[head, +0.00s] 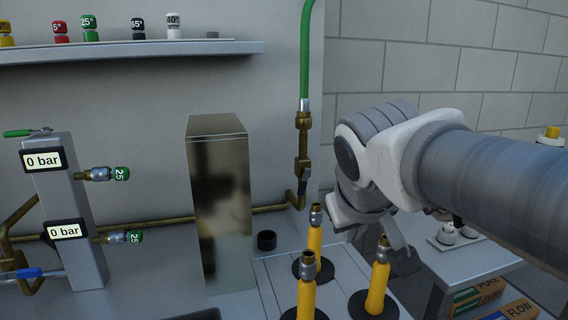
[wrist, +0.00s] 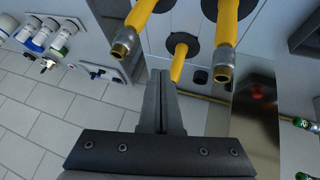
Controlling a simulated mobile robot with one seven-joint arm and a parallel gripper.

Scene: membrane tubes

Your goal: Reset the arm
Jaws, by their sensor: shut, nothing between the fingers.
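My gripper (wrist: 161,75) is shut with nothing between its fingers, as the wrist view shows. In the head view my arm reaches in from the right, and my gripper (head: 400,245) hangs beside the yellow tubes, partly hidden by the wrist. Several yellow membrane tubes with brass ends stand upright in round black holders: a front left tube (head: 307,285), a rear tube (head: 314,238) and a right tube (head: 378,280). In the wrist view one yellow tube (wrist: 180,62) shows just beyond the fingertips; I cannot tell whether they touch.
A polished metal column (head: 220,210) stands left of the tubes. A grey block with 0 bar gauges (head: 75,210) is at the far left. A shelf (head: 130,52) with coloured nozzle caps runs along the wall. A side table (head: 470,255) with white fittings stands right, boxes below.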

